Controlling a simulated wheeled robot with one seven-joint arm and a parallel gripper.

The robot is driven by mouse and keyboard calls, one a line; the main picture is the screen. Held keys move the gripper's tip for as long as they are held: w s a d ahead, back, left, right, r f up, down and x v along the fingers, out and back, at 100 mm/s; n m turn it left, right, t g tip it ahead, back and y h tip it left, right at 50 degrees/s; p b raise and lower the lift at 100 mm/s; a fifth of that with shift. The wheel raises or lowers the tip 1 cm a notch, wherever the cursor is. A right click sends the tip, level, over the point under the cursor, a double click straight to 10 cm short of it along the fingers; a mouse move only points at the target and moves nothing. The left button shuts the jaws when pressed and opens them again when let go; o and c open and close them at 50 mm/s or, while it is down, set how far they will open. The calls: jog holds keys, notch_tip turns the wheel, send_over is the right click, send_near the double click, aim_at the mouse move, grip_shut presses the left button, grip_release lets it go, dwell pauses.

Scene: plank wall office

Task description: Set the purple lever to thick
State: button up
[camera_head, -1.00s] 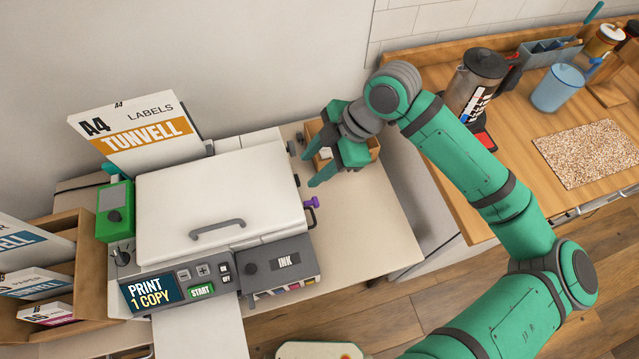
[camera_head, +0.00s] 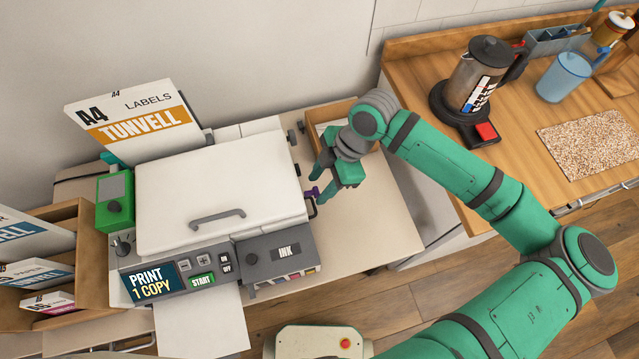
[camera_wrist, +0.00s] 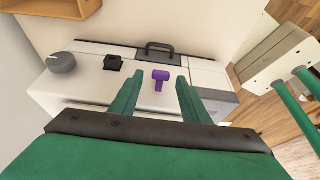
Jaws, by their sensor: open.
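The purple lever (camera_head: 313,192) sticks out of the right side of the white printer (camera_head: 220,195). In the wrist view the lever (camera_wrist: 160,77) is a T-shaped handle on the printer's side face, between a black square part and the printer's right end. My gripper (camera_head: 321,192) is open at the printer's right side, with its fingers close to the lever. In the wrist view my gripper (camera_wrist: 155,95) has one finger on each side of the lever's line, and the lever shows just beyond the fingertips. Contact cannot be told. No thickness label is readable.
A grey knob (camera_wrist: 62,62) sits on the same printer side. A wooden box (camera_head: 340,112) stands behind my gripper. The beige table (camera_head: 385,235) is clear right of the printer. A wooden counter with a coffee maker (camera_head: 475,80) is further right.

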jog(key=shift+s+f, duration=0.1)
jog(key=shift+f, duration=0.35)
jog(key=c, duration=1.1)
jog(key=shift+o, duration=0.2)
jog(key=shift+f+y, duration=0.25)
jog(key=shift+y, duration=0.55)
jog(key=shift+s+a, duration=0.1)
jog(key=o, duration=1.1)
jog(key=shift+c, duration=0.2)
